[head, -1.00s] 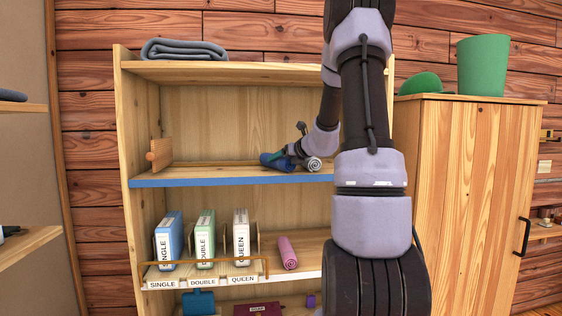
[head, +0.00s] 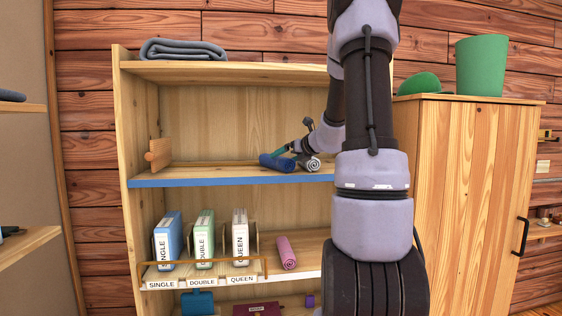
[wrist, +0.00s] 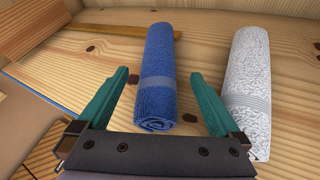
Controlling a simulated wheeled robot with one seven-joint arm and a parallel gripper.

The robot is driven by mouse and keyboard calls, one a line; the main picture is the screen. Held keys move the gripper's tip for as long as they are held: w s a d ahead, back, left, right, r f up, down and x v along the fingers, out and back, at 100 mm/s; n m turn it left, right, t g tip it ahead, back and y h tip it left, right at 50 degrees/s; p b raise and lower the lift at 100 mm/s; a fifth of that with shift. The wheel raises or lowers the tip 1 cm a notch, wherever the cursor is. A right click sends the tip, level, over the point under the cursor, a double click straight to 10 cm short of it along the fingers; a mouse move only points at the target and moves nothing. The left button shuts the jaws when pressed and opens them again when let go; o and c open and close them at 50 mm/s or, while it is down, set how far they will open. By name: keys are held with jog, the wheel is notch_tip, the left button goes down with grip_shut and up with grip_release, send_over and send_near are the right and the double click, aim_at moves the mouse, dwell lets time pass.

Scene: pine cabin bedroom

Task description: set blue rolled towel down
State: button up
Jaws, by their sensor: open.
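The blue rolled towel (wrist: 157,85) lies on the wooden shelf board in the wrist view, its rolled end towards me. It also shows in the head view (head: 276,162) on the blue-edged shelf. My gripper (wrist: 160,88) is open, with a green finger on each side of the towel's near end and a gap visible on both sides. In the head view my gripper (head: 284,150) is small and partly hidden by my own arm. A white rolled towel (wrist: 250,85) lies to the right of the blue one, apart from it.
The blue-edged shelf (head: 215,180) has free room left of the towels, up to a wooden piece (head: 158,153). A grey folded blanket (head: 184,49) lies on top.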

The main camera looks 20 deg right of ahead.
jog(key=v, duration=0.7)
jog(key=shift+s+r, duration=0.15)
jog(key=shift+s, duration=0.1)
jog(key=s+a+r+n+g+y, duration=0.1)
jog(key=s+a+n+g+y, duration=0.1)
jog(key=s+a+n, duration=0.45)
jog(key=s+a+r+n+g+y, duration=0.15)
jog(key=s+a+n, duration=0.25)
jog(key=a+n, duration=0.55)
jog(key=s+a+f+n+g+h, duration=0.1)
jog(key=s+a+n+h, duration=0.1)
jog(key=s+n, duration=0.5)
jog(key=s+a+f+n+g+h, duration=0.1)
jog(key=s+a+n+h, duration=0.1)
jog(key=s+n, duration=0.6)
jog(key=shift+a+n+g, duration=0.35)
jog(key=shift+n, duration=0.45)
